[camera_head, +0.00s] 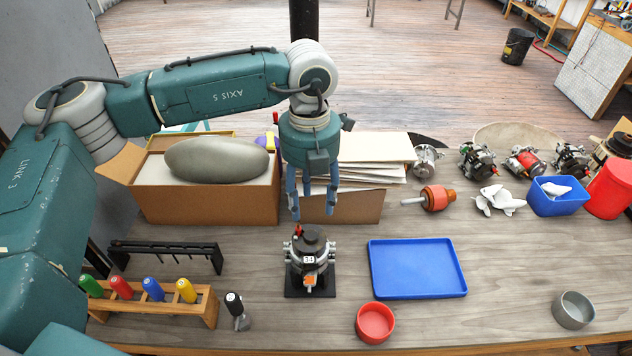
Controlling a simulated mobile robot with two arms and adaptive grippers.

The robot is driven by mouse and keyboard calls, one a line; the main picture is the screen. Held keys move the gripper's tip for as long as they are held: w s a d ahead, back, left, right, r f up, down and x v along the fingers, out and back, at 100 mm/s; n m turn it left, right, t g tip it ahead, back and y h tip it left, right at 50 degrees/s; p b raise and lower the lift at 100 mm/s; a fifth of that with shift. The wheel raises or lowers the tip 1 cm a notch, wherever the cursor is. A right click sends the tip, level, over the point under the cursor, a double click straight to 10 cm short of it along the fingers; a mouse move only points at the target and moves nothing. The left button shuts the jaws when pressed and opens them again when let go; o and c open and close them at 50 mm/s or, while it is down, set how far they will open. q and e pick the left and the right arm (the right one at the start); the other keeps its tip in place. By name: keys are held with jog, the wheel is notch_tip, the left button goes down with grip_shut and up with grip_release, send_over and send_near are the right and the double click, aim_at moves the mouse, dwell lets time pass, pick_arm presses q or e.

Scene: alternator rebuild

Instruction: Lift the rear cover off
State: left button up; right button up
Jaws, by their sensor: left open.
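The alternator (308,262) stands upright on a black base plate (310,291) at the middle of the bench. The dark round rear cover (308,238) sits on its top. My left gripper (313,208) hangs above and slightly behind the cover, fingers pointing down. Its fingers are apart with nothing between them, and it appears clear of the cover. My right gripper does not show.
An empty blue tray (416,268) lies right of the alternator. A red bowl (375,322) and a grey bowl (573,310) stand near the front edge. A screwdriver rack (160,312) is at left. Cardboard boxes (207,204) and several alternators stand behind.

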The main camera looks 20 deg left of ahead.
aim_at(311, 235)
pick_arm(q)
jog(key=shift+s+f+p, duration=0.55)
jog(key=shift+s+f, duration=0.4)
jog(key=shift+f, duration=0.05)
notch_tip(311, 235, down, 3)
jog(key=shift+w+f+p, duration=0.15)
jog(key=shift+f+p, duration=0.05)
jog(key=shift+p, duration=0.35)
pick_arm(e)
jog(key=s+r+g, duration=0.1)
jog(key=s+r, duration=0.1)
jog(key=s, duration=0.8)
pick_arm(q)
jog(key=f, duration=0.2)
jog(key=f+p, duration=0.1)
jog(key=shift+w+f, duration=0.25)
jog(key=shift+f, duration=0.15)
jog(key=shift+c, duration=0.9)
jog(key=c, duration=0.8)
grip_shut()
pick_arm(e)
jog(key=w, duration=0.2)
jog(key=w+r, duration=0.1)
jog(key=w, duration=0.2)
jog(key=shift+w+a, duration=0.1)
